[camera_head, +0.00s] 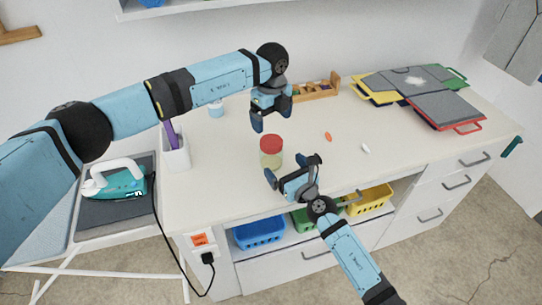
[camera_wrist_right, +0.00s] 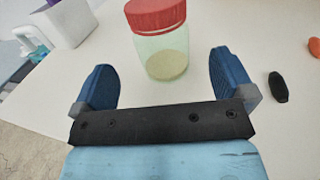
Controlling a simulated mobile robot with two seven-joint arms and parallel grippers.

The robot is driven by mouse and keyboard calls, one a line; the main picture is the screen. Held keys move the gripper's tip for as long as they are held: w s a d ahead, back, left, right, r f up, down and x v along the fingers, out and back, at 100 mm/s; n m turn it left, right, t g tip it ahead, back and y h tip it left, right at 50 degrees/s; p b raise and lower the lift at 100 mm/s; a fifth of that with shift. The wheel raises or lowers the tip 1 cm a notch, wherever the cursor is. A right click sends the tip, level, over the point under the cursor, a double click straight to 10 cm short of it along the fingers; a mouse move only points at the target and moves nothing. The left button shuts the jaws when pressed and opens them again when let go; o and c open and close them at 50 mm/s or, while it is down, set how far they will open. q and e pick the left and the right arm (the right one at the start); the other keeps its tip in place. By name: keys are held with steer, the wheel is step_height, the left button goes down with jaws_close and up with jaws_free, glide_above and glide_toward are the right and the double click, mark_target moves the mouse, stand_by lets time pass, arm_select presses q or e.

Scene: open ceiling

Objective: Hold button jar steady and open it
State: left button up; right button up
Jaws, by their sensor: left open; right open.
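The button jar (camera_head: 271,160) stands upright on the white counter, a clear greenish body with a red lid (camera_head: 271,143) on top. In the right wrist view the jar (camera_wrist_right: 163,55) is just beyond my open fingers, roughly between them, with pale contents at its bottom. My left gripper (camera_head: 271,114) is open and points down above and behind the jar, apart from the lid. My right gripper (camera_head: 294,170) is open and empty at the jar's front right; it also shows in the right wrist view (camera_wrist_right: 160,88).
A white holder (camera_head: 176,156) with a purple item stands left, near an iron (camera_head: 118,183) on its board. A small orange item (camera_head: 328,136) and a white item (camera_head: 366,148) lie right of the jar. Folders (camera_head: 440,108) lie far right.

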mark_target(278, 158)
arm_select(q)
steer(key=shift+w, duration=0.15)
arm_select(e)
steer(key=x, duration=0.4)
steer(key=shift+w, duration=0.15)
steer(key=shift+x, duration=1.75)
steer(key=shift+a, duration=0.1)
steer(key=shift+c, duration=0.5)
